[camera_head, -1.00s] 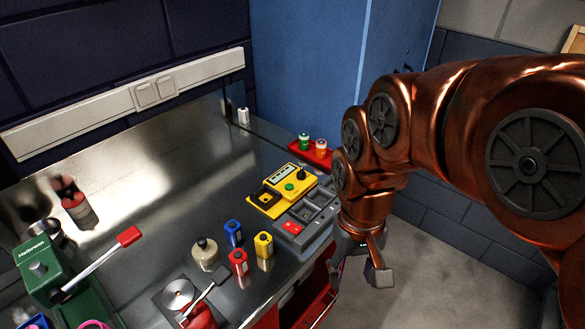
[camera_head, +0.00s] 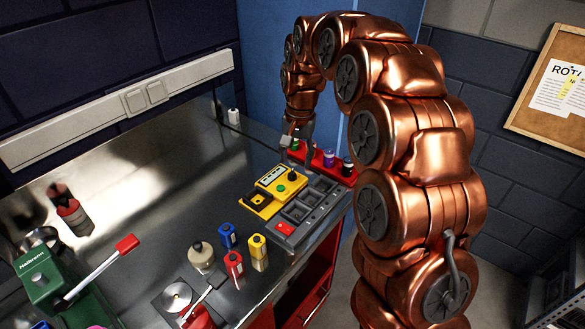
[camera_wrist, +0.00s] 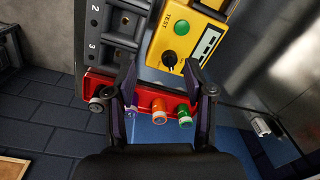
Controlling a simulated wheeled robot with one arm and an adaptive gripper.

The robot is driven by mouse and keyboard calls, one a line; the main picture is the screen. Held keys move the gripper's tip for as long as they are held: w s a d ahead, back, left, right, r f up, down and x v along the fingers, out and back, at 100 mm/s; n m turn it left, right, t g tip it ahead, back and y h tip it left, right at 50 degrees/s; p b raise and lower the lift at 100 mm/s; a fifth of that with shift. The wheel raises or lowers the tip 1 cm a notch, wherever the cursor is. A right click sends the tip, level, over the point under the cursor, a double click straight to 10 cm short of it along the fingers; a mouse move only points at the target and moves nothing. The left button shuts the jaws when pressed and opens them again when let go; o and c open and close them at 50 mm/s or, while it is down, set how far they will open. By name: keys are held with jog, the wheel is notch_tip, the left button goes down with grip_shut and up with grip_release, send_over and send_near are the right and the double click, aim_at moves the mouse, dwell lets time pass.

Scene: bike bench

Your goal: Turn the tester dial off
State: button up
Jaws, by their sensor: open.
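The yellow tester (camera_head: 273,189) lies on the metal bench, with a display, a green button and a black dial (camera_head: 292,175). In the wrist view the tester (camera_wrist: 184,28) is at the top, with the dial (camera_wrist: 168,58) below the green TEST button (camera_wrist: 181,26). The dial's exact setting is too small to read. My gripper (camera_head: 298,162) is above the bench near the dial's far side. In the wrist view my gripper (camera_wrist: 164,83) has its fingers wide apart and empty, with the dial between and beyond them.
A red tray (camera_head: 334,168) with several small capped cells stands behind the tester. A grey numbered tray (camera_head: 312,206) adjoins the tester. Blue, red and yellow batteries (camera_head: 257,246) and a beige bottle (camera_head: 201,257) stand in front. A green lever tool (camera_head: 45,277) is at left.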

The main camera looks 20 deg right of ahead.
aim_at(292, 172)
jog(key=shift+m, duration=0.4)
jog(key=w, duration=0.2)
jog(key=w+f, duration=0.1)
jog(key=w, duration=0.1)
jog(key=shift+d+f, duration=0.1)
jog(key=shift+d, duration=0.2)
jog(key=shift+w+a+f+p, duration=0.1)
jog(key=shift+f+p, duration=0.75)
jog(key=shift+f, duration=1.05)
jog(key=shift+a+f+p, duration=0.1)
jog(key=shift+f+p, duration=0.7)
jog(key=shift+f, duration=1.1)
grip_shut()
